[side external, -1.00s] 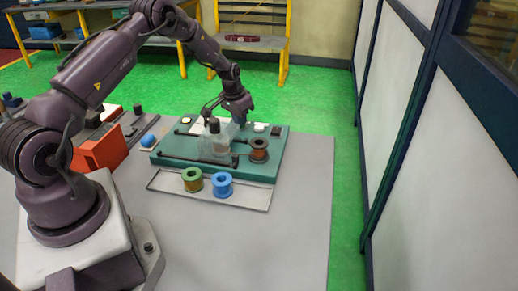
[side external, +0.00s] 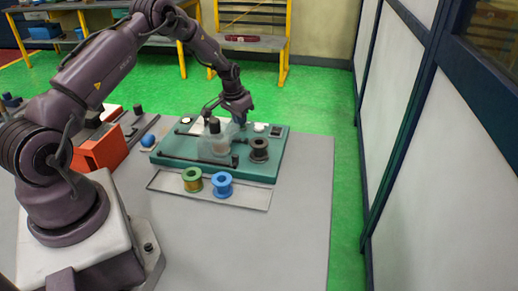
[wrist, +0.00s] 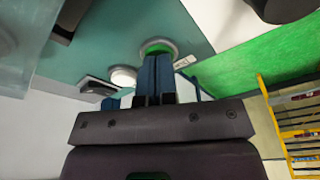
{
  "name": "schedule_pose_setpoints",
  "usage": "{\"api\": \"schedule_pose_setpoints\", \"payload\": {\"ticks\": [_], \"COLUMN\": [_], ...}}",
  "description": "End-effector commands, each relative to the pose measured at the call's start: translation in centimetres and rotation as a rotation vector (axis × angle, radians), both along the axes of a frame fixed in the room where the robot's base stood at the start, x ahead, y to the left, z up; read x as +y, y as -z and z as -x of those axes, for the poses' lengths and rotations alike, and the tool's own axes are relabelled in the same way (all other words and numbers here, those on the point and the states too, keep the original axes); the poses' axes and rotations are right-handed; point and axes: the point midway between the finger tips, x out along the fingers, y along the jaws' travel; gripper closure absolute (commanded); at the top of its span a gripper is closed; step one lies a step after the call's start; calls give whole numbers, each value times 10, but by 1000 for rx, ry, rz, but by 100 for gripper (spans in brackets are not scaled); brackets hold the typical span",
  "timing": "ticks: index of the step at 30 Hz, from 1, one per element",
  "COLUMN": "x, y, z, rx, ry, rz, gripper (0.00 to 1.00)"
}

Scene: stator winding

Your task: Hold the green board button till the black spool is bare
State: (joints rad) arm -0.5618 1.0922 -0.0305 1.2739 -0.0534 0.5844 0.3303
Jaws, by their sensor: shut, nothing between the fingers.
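The black spool (side external: 259,150) stands upright at the right end of the teal board (side external: 190,163). Its core looks dark, with no clear copper colour left on it. The green button (wrist: 158,46) sits in a pale ring in the wrist view; in the side view my gripper hides it. My gripper (side external: 241,121) points down over the back of the board. Its blue fingers (wrist: 155,65) are shut with nothing between them, and their tips overlap the near part of the green button. Whether they touch or press it I cannot tell.
A white button (wrist: 122,76) is beside the green one. A clear guard (side external: 217,143) covers the middle of the board. A tray (side external: 240,202) in front holds a green spool (side external: 192,180) and a blue spool (side external: 222,185). An orange box (side external: 99,148) stands left.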

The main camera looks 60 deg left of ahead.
Motion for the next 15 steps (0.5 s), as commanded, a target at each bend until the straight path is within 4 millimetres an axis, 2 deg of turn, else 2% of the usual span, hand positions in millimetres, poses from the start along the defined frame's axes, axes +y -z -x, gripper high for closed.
{"api": "schedule_pose_setpoints", "payload": {"ticks": [5,15], "x": [0,0], "y": [-6,-34], "z": [0,0], "rx": [-1,-1], "ry": [0,0], "rz": [0,-1], "gripper": [100,100]}}
